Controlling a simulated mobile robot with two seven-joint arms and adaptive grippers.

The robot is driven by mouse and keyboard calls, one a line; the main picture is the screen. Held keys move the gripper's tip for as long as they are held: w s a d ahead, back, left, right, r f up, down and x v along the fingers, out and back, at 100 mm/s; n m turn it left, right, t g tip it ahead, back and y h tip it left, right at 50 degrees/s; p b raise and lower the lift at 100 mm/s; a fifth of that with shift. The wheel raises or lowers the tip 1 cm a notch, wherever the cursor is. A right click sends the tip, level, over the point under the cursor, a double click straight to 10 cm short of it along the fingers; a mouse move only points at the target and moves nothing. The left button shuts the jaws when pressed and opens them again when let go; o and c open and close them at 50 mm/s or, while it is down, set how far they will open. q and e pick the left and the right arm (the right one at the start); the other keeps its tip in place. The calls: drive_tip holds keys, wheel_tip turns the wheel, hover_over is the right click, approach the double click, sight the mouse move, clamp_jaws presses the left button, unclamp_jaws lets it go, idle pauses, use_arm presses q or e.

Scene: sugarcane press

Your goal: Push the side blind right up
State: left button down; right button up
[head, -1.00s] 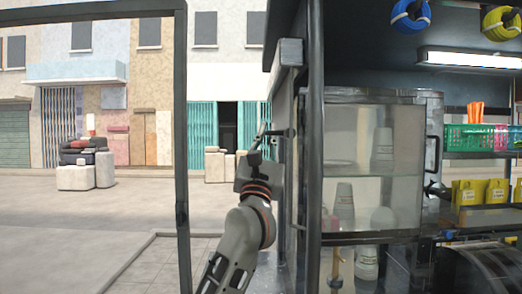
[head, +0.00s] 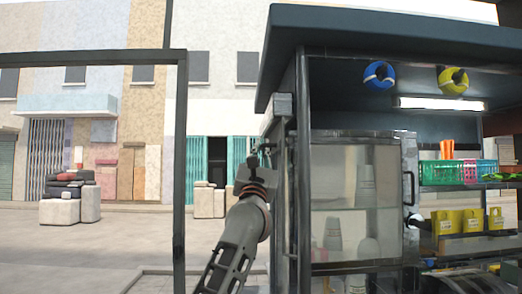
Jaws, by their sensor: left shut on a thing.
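The side blind (head: 279,160) hangs at the left side of the stall, seen nearly edge-on below a grey box (head: 283,106) under the roof edge. My left gripper (head: 262,152) is raised at the blind's outer edge, a little below that box. It is shut on a small dark part at the blind, which I take to be its handle; the fingers are small and partly hidden, so the exact contact is unclear. My right gripper is not in view.
A dark post (head: 304,180) stands just right of the blind, before a glass cabinet (head: 357,190). The dark roof (head: 390,40) overhangs above. Another dark frame post (head: 180,170) stands left of my arm. Open pavement (head: 120,245) lies further left.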

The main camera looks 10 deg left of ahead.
use_arm(q)
drive_tip(key=shift+r, duration=0.15)
drive_tip(key=c, duration=2.4)
unclamp_jaws()
drive_tip(key=shift+c, duration=0.2)
drive_tip(key=shift+s+f, duration=0.1)
drive_tip(key=shift+f, duration=0.2)
drive_tip(key=v, duration=1.1)
drive_tip(key=shift+s, duration=0.3)
drive_tip(key=shift+f, duration=0.1)
